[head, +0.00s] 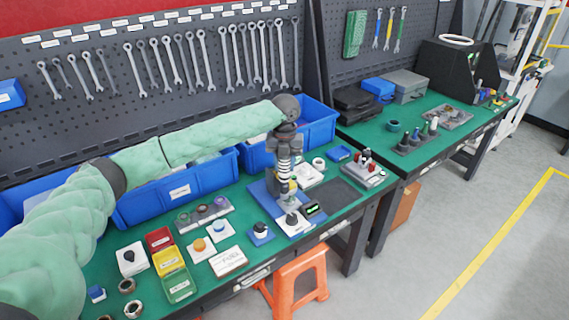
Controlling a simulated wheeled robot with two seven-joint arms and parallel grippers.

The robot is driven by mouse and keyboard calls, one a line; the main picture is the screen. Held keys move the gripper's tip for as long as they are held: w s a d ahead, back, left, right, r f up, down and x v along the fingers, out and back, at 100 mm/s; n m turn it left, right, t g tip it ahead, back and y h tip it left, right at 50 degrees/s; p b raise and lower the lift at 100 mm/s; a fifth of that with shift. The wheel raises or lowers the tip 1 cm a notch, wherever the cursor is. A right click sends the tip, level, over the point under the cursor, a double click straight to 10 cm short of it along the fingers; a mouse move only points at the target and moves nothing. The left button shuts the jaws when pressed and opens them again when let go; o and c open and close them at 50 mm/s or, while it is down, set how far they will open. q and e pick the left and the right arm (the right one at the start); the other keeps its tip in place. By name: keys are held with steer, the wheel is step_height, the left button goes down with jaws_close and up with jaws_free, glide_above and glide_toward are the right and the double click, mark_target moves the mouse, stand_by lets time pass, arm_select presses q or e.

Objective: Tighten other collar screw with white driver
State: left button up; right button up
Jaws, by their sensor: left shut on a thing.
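My left gripper (286,150) points straight down over the test rig on the blue base plate (262,194). It is shut on a slim, pale thing that I take for the white driver; the driver is mostly hidden by the fingers. Dark upright parts and pale rings of the rig (271,180) show close beside and below the fingers. The collar and its screws are too small and too covered to make out, so I cannot tell whether the driver tip touches a screw. My right gripper is not in view.
A small black display (312,209) stands at the plate's front right. A grey holder with red-topped pieces (365,163) is to the right. Blue bins (180,190) line the back. Red, yellow and green trays (170,262) lie left. An orange stool (298,275) stands in front.

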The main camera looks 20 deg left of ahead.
arm_select(q)
steer(key=shift+f+p, duration=0.15)
steer(key=shift+p, duration=0.7)
stand_by(2.5)
steer(key=shift+r+p, duration=2)
steer(key=shift+r, duration=0.5)
